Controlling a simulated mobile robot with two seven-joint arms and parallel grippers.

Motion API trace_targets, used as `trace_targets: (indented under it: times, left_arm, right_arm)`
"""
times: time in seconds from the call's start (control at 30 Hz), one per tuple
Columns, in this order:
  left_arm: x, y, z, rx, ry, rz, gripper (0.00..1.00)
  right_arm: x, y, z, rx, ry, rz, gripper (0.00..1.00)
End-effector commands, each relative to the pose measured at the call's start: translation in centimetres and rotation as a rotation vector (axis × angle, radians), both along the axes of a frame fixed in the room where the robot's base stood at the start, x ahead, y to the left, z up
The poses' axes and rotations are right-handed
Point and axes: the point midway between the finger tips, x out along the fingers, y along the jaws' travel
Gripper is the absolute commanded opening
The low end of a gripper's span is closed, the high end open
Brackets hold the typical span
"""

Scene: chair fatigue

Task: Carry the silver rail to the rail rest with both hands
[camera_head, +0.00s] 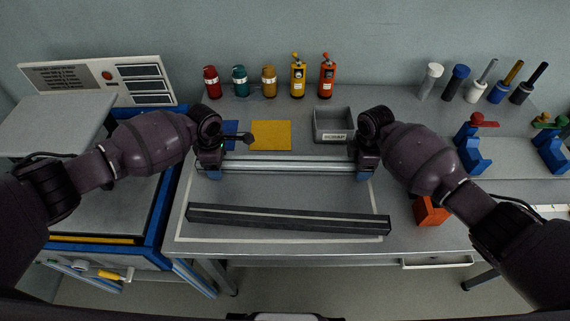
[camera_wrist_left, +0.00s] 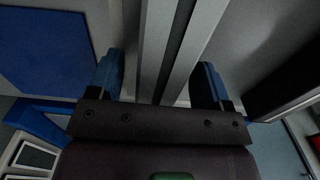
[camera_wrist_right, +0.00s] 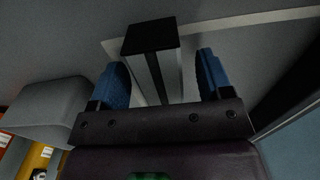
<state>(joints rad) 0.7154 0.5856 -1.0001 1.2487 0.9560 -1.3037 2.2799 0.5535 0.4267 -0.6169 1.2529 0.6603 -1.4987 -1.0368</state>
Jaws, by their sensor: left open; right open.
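The silver rail (camera_head: 285,165) lies left to right across the table, behind a dark rail. My left gripper (camera_head: 212,172) is at its left end. In the left wrist view the rail (camera_wrist_left: 170,45) runs between the open blue fingers, with gaps on both sides. My right gripper (camera_head: 365,172) is at its right end. In the right wrist view the dark-capped rail end (camera_wrist_right: 150,38) shows between the open blue fingers. Two blue supports (camera_head: 474,155) (camera_head: 552,153) stand at the right; I cannot tell whether they are the rail rest.
A yellow mat (camera_head: 270,135), a grey scrap bin (camera_head: 333,125) and several bottles (camera_head: 240,82) are behind. An orange block (camera_head: 430,210) sits by my right arm. A blue-framed machine (camera_head: 100,210) stands at left.

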Motion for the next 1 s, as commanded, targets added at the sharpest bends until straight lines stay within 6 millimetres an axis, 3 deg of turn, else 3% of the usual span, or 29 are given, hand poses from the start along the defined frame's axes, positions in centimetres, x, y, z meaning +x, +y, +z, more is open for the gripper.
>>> trace_targets:
  times: [0.17,0.63,1.0]
  left_arm:
    - [0.01,0.00,0.02,0.000,0.000,0.000,0.72]
    - [0.01,0.03,0.03,0.001,0.000,0.000,0.00]
    - [0.06,0.03,0.22,0.000,-0.001,0.000,0.00]
  right_arm:
    - [-0.01,0.00,0.01,0.000,0.000,0.000,0.72]
    - [0.01,-0.02,0.04,0.000,0.000,-0.001,0.00]
    - [0.08,-0.02,0.26,0.000,-0.001,-0.001,0.00]
